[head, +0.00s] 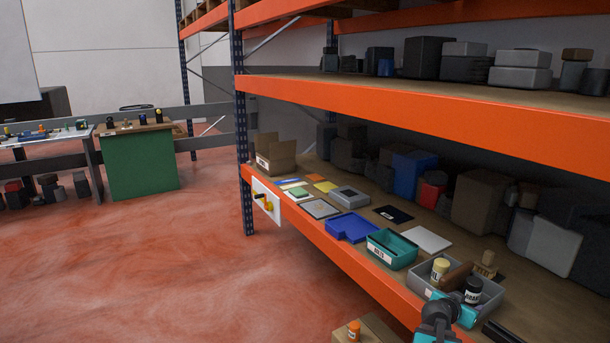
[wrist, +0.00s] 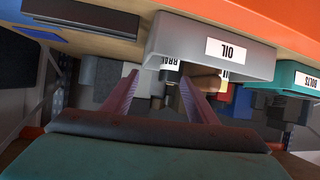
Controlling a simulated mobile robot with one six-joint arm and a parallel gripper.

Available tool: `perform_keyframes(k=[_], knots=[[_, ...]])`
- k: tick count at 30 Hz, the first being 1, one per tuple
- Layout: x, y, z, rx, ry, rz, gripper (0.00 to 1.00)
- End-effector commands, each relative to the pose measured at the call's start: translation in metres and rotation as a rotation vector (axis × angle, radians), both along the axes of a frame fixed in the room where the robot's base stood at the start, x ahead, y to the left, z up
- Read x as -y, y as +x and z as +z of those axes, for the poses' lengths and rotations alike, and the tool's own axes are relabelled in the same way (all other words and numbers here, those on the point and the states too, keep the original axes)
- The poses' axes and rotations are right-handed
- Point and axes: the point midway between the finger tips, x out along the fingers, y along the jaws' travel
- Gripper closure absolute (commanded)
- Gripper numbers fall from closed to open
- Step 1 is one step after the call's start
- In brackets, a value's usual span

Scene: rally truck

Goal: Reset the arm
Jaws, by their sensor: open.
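My gripper (wrist: 158,82) is open, with its two reddish fingers apart and nothing seen held between them. In the wrist view, which is upside down, the fingers point toward the grey bin labelled OIL (wrist: 185,40). In the head view my dark and teal arm end (head: 440,318) is at the bottom right, in front of the grey bin (head: 416,281) at the shelf's front edge. That bin holds a yellow-capped jar (head: 440,268), a black-capped jar (head: 473,291) and a brown item. The fingertips are hidden in the head view.
A teal bin labelled BOLTS (head: 392,251) and a blue tray (head: 351,228) sit left of the grey bin. The orange upper beam (head: 420,108) hangs over this shelf. A wooden box (head: 368,330) with an orange-capped bottle stands below.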

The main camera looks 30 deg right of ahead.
Motion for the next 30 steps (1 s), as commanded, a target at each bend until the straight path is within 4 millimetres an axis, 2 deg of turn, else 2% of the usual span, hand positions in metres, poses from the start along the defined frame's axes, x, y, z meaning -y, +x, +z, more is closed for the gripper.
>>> perform_keyframes(k=[1,6,15,22,30], knots=[[-0.013,0.015,-0.011,-0.009,0.011,0.027,0.47],[-0.058,0.061,-0.046,-0.036,0.053,0.115,0.47],[-0.151,0.12,-0.119,-0.082,0.163,0.242,0.47],[-0.23,0.143,-0.179,-0.155,0.259,0.326,0.47],[-0.327,0.142,-0.249,-0.292,0.377,0.423,0.47]])
